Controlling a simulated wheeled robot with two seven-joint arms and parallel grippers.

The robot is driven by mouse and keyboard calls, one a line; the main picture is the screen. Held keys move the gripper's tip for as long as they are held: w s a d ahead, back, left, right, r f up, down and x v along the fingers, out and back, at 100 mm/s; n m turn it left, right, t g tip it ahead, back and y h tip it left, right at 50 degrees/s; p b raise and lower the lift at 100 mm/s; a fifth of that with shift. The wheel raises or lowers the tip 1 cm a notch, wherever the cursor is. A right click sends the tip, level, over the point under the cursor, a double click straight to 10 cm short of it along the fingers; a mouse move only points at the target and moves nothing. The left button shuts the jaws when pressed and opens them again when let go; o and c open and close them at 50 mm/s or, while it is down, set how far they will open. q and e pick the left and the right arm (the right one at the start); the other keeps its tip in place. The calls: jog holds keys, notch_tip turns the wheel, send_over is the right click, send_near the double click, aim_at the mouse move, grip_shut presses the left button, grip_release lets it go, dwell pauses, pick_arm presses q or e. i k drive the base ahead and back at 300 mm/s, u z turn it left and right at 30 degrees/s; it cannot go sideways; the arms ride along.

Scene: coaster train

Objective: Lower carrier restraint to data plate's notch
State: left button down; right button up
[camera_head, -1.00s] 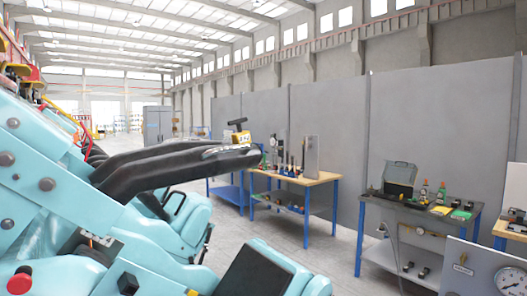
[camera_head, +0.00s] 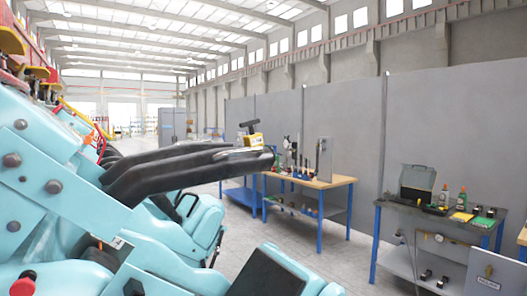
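The restraint (camera_head: 185,172) shows as long black padded arms that reach right from the light-blue carrier structure (camera_head: 45,150). They lie nearly level above the light-blue seats, with a gap below their far end. A light-blue seat (camera_head: 205,225) stands below and behind them. A black pad on a light-blue part (camera_head: 268,272) shows at the bottom edge. A small pale plate (camera_head: 117,242) sits on the carrier below the restraint; I cannot tell whether it is the data plate, and no notch is readable. Neither of my grippers is in view.
A workbench (camera_head: 340,182) with tools stands beyond the restraint. A dark bench (camera_head: 400,208) with an open toolbox (camera_head: 417,182) and bottles is at the right. Grey partition panels (camera_head: 345,115) run behind. Bare floor (camera_head: 300,245) lies between train and benches.

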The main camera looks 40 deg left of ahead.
aim_at(135, 178)
jog(key=i, duration=0.8)
jog(key=u, duration=2.25)
